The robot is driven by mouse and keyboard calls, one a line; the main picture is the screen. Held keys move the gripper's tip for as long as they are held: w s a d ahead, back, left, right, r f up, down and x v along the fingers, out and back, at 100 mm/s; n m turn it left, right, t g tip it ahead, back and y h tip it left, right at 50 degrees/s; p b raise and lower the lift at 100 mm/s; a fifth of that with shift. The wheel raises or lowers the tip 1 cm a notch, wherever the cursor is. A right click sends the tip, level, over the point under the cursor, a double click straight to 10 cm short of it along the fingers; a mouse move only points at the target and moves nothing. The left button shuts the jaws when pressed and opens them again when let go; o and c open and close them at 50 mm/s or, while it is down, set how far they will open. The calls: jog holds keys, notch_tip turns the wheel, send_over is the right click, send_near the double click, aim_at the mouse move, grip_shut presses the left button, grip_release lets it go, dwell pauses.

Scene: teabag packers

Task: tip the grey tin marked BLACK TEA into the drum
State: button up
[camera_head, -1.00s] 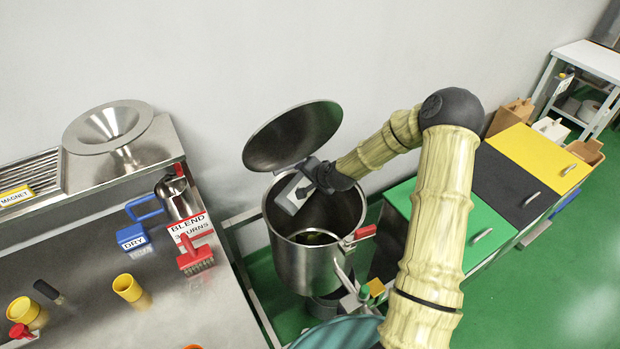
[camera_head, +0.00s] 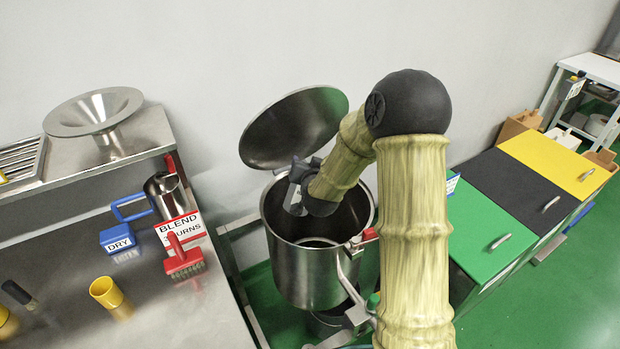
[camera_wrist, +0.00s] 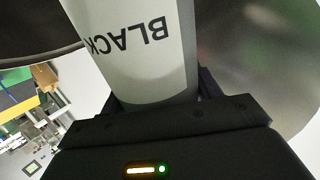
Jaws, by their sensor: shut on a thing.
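The steel drum (camera_head: 305,277) stands in the middle of the head view, its round lid (camera_head: 293,130) raised at the back. My gripper (camera_wrist: 158,98) is shut on the grey tin (camera_wrist: 140,55), one finger on each side in the wrist view. The tin's lettering reads BLACK, upside down in that view; the rest of the label is cut off. In the head view only a small grey piece of the tin (camera_head: 293,195) shows, at the drum's mouth near the back left rim. My arm hides much of it, so I cannot tell its exact tilt or whether tea is falling.
A red handle (camera_head: 364,238) sits on the drum's right rim. A steel bench at left holds a blue brush marked DRY (camera_head: 118,240), a red brush (camera_head: 184,262), a sign (camera_head: 179,228) and a yellow cup (camera_head: 106,292). Green, black and yellow bins (camera_head: 497,245) stand at right.

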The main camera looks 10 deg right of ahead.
jog(key=r+n+t+h+b, duration=0.1)
jog(key=n+t+b, duration=0.1)
jog(key=b, duration=0.4)
jog(key=shift+a+r, duration=0.1)
jog(key=shift+r+t, duration=0.4)
